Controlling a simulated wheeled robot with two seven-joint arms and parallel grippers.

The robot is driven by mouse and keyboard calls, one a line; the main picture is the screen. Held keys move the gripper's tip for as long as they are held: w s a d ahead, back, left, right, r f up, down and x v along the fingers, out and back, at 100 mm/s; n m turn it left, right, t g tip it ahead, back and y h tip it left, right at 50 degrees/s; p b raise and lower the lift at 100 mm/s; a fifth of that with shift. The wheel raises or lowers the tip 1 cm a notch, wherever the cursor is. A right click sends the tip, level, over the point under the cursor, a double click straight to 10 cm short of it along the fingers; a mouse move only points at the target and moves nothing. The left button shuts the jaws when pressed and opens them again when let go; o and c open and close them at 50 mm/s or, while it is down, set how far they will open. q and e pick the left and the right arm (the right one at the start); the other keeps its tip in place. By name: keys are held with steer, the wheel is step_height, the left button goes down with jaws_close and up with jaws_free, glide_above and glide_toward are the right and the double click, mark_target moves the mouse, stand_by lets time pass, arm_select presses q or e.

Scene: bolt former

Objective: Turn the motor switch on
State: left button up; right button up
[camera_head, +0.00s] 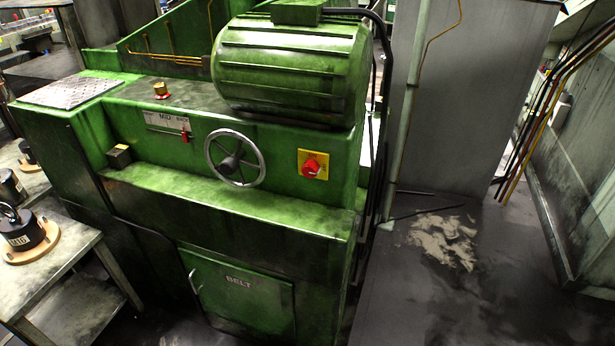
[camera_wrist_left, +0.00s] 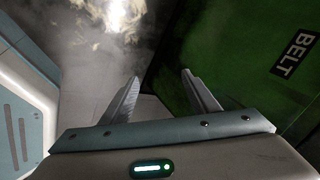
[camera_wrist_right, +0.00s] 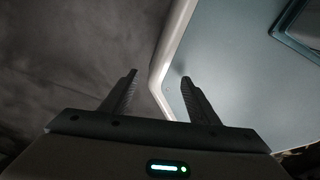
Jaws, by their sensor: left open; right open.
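A red rotary switch knob (camera_head: 311,167) sits on a yellow square plate (camera_head: 304,155) on the front face of the green machine (camera_head: 210,110). It is right of a grey handwheel (camera_head: 235,158) and below the large green ribbed motor (camera_head: 290,70). Neither gripper shows in the head view. My left gripper (camera_wrist_left: 158,88) is open and empty in the left wrist view, with the green panel marked BELT beside it on the right. My right gripper (camera_wrist_right: 158,85) is open and empty in the right wrist view, over dark floor and beside a pale blue-grey body panel. The switch shows in neither wrist view.
A metal table (camera_head: 70,262) with a black weight on a round wooden base (camera_head: 30,240) stands at the left. A small black box (camera_head: 119,155) and a red-tipped lever (camera_head: 185,135) are on the machine. The floor (camera_head: 450,300) right of the machine is mostly clear, with a pale stain.

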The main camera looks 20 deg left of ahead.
mark_target(309, 173)
arm_select(q)
steer(key=w+d+r+m+t, duration=0.1)
steer(key=w+r+m+t, duration=0.25)
steer(key=w+r, duration=0.75)
steer(key=w+d+r+m+t, duration=0.15)
steer(key=w+r+m, duration=0.5)
steer(key=r, duration=0.75)
steer(key=w+d+r+m+t, duration=0.1)
steer(key=d+r+m+t, duration=0.1)
steer(key=r, duration=1.3)
steer(key=w+d+r+m+t+h+b, duration=0.1)
steer(key=w+d+r+m+t, duration=0.1)
steer(key=r, duration=1.3)
steer(key=d+m+t, duration=0.1)
steer(key=m+t, duration=0.1)
steer(key=shift+r+t, duration=0.15)
steer(key=shift+t, duration=0.15)
arm_select(e)
steer(key=shift+w+a+f, duration=0.45)
steer(key=shift+w+f, duration=0.05)
steer(key=shift+f, duration=0.1)
arm_select(q)
steer(key=shift+w, duration=0.2)
arm_select(e)
steer(key=shift+s+d, duration=0.1)
steer(key=shift+s, duration=0.05)
